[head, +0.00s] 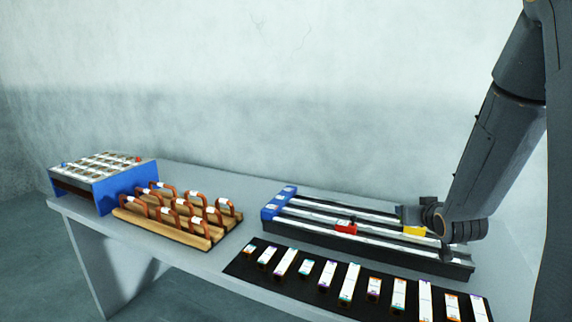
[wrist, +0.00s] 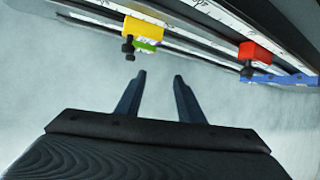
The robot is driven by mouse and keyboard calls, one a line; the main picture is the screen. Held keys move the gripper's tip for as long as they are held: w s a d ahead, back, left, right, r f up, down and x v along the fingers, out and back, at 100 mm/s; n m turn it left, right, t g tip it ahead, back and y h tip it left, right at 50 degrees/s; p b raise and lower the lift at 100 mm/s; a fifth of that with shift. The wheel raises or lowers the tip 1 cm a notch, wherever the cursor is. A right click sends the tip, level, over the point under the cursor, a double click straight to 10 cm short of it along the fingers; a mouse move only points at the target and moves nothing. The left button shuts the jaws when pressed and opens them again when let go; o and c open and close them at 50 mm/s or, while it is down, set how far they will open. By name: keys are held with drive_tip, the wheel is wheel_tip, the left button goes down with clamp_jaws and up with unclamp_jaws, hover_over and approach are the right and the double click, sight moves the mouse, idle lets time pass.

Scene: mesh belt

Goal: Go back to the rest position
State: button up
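My gripper (wrist: 158,78) shows in the wrist view with its two dark fingers apart and nothing between them. In the head view my arm reaches down from the right, and its end is over the right part of the rail device (head: 385,258). The gripper's fingertips are hard to make out there. In the wrist view a yellow slider (wrist: 143,29) with a green part below it and a black knob is just beyond the fingers, apart from them. A red slider (wrist: 255,51) is farther right. In the head view the red slider (head: 346,227) sits mid-rail and the yellow slider (head: 414,231) is beside my arm's end.
The rail device has a blue end block (head: 279,203). A black mat (head: 262,272) with several labelled strips lies in front. A wooden rack (head: 170,230) with copper-coloured loops and a blue-sided box (head: 112,189) stand at left on the grey table (head: 215,180). A wall is behind.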

drive_tip(key=s+a+f+g, duration=0.1)
drive_tip(key=s+a+g, duration=0.3)
drive_tip(key=s, duration=0.5)
drive_tip(key=s+a+f+g+y, duration=0.1)
drive_tip(key=s+a+f+g, duration=0.1)
drive_tip(key=s+a+g, duration=0.2)
drive_tip(key=s+a+f+g, duration=0.2)
drive_tip(key=s+a+g, duration=0.2)
drive_tip(key=s+a, duration=0.5)
drive_tip(key=s, duration=0.7)
drive_tip(key=shift+s+a+f+n+g, duration=0.15)
drive_tip(key=shift+s+f+n+g, duration=0.1)
drive_tip(key=shift+n+g, duration=0.15)
